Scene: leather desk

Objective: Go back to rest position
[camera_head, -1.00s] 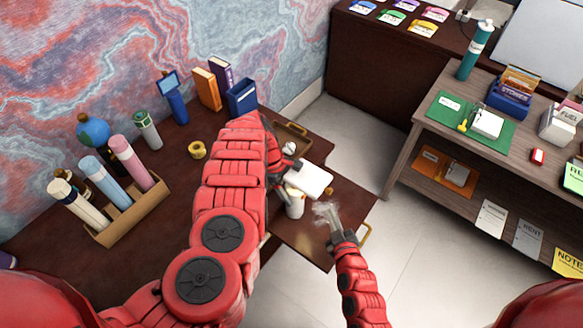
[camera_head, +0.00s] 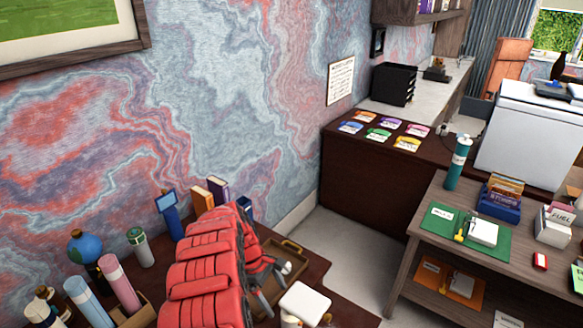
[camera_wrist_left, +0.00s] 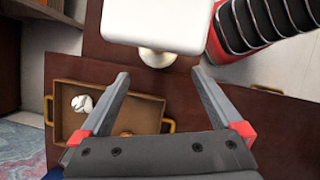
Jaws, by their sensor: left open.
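My left gripper (camera_head: 264,293) reaches in over the dark desk in the head view, with my red left arm behind it. In the left wrist view its two fingers (camera_wrist_left: 160,85) are spread apart with nothing between them. A white rectangular block (camera_head: 304,303) is beside the fingers on their right in the head view. In the left wrist view the white block (camera_wrist_left: 158,24) lies beyond the fingertips, above a round cream-coloured thing (camera_wrist_left: 156,57). My right gripper is out of the head view. A red ribbed arm part of mine shows at the upper right of the wrist view.
A brown tray (camera_wrist_left: 64,103) with brass handles holds a small white object (camera_wrist_left: 82,104). Rolled tubes (camera_head: 120,286), a globe (camera_head: 85,247) and books (camera_head: 217,189) stand at the desk's left and back. A wooden shelf table (camera_head: 408,240) stands right; bare floor lies between.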

